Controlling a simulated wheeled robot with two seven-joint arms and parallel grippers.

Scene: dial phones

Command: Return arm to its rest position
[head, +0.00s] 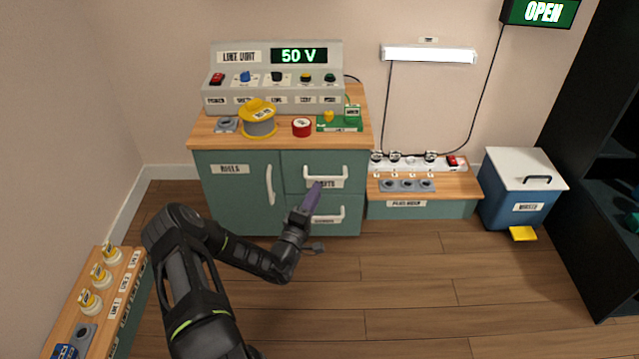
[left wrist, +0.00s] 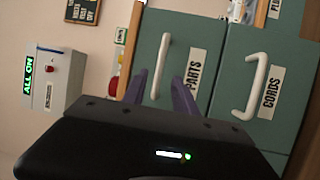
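My left arm (head: 265,262) reaches out from the lower left over the floor. Its gripper (head: 315,190) has purple fingers and overlaps the front of the green cabinet (head: 235,205), near the upper drawer's white handle (head: 326,178). In the left wrist view the two fingers (left wrist: 162,90) stand apart with nothing held. The PARTS drawer handle (left wrist: 160,66) appears between them, beyond the tips; whether they touch it cannot be told. The CORDS drawer handle (left wrist: 252,88) is to the right. Both drawers look shut. My right gripper is in neither view.
A grey LINE UNIT console (head: 275,90) reading 50 V stands on the cabinet, with a yellow reel (head: 258,118) and red roll (head: 301,127). A low bench (head: 425,208) and blue bin (head: 518,200) are at right. A wooden-topped bench (head: 82,320) is at lower left. Floor is clear at right.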

